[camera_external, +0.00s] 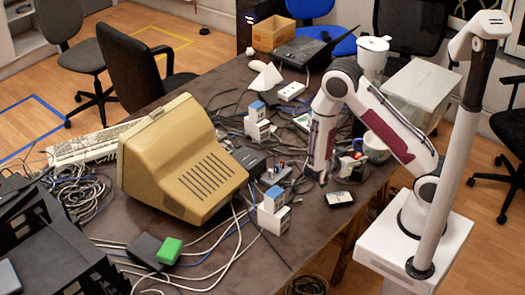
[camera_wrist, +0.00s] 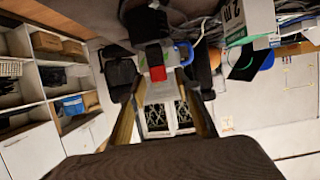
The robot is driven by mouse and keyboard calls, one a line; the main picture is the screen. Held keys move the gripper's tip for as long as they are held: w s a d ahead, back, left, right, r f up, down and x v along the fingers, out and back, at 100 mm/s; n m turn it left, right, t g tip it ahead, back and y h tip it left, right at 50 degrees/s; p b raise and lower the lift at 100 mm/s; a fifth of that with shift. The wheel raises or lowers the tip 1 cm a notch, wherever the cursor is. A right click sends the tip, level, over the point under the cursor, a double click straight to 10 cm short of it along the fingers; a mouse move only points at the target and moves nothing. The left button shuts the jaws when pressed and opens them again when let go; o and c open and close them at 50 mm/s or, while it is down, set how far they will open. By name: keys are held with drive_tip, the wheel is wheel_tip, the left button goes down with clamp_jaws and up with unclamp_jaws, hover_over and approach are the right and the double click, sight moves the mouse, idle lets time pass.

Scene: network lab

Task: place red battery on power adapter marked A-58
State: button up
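My gripper (camera_external: 318,180) points down at the table's right part in the external view. In the wrist view, its two dark fingers (camera_wrist: 160,80) stand apart. A small red block (camera_wrist: 155,81), possibly the red battery, shows between them beside a pale object with a blue part; I cannot tell whether the fingers touch it. In the external view, a red item (camera_external: 347,166) lies right of the gripper. A black box (camera_external: 145,249) with a green block (camera_external: 169,251) sits at the front, and another dark box (camera_external: 250,160) lies mid-table. No A-58 marking is readable.
A beige monitor (camera_external: 185,160) fills the table's left part, beside a keyboard (camera_external: 85,147). White boxes with blue tops (camera_external: 273,212) and tangled cables surround the work area.

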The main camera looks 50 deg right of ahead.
drive_tip(key=shift+r, duration=0.1)
drive_tip(key=shift+a+r, duration=0.1)
drive_tip(key=v, duration=1.2)
drive_tip(key=shift+w, duration=0.1)
idle(0.6)
